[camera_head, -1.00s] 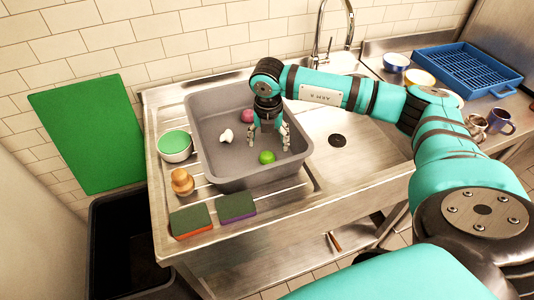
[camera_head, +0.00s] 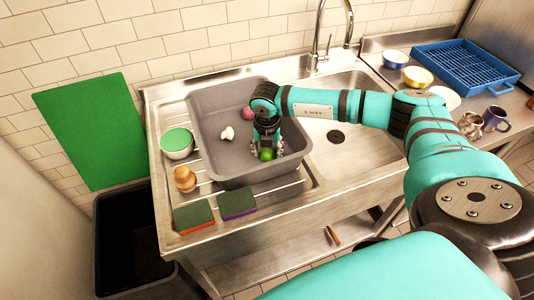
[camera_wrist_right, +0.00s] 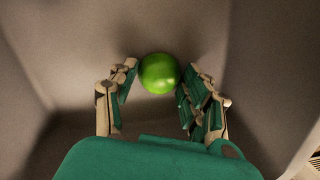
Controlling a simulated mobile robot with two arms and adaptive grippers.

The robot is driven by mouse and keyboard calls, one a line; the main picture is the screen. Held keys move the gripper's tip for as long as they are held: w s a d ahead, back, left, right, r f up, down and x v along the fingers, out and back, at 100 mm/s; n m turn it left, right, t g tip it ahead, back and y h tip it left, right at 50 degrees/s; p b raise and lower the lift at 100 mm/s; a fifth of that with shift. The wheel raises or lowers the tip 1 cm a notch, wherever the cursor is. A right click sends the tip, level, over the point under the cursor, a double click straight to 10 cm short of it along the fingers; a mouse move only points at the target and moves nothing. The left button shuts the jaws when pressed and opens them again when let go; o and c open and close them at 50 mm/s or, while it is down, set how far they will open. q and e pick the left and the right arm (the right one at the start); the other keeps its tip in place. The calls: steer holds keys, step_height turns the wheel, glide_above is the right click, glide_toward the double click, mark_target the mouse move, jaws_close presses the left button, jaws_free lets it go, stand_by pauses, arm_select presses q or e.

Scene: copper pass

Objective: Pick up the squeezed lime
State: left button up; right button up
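The lime (camera_head: 267,155) is a small green ball in the grey tub (camera_head: 218,165). In the right wrist view the lime (camera_wrist_right: 159,73) sits between the fingertips of my right gripper (camera_wrist_right: 158,80). There the right finger looks close to the lime or touching it, and a narrow gap shows on the left side. My right gripper (camera_head: 266,151) points down into the tub, right over the lime, with its fingers apart. Whether the lime is squeezed cannot be told. My left gripper is not in view.
In the tub are a white piece (camera_head: 227,132) and a pink-purple ball (camera_head: 248,114), partly hidden by my arm. Around it stand a green-topped bowl (camera_head: 177,143), a brown object (camera_head: 185,179) and two sponges (camera_head: 194,216). The tub walls surround the gripper closely.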

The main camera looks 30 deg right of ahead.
steer(key=c, duration=0.3)
steer(key=shift+r, duration=0.15)
steer(key=shift+c, duration=0.3)
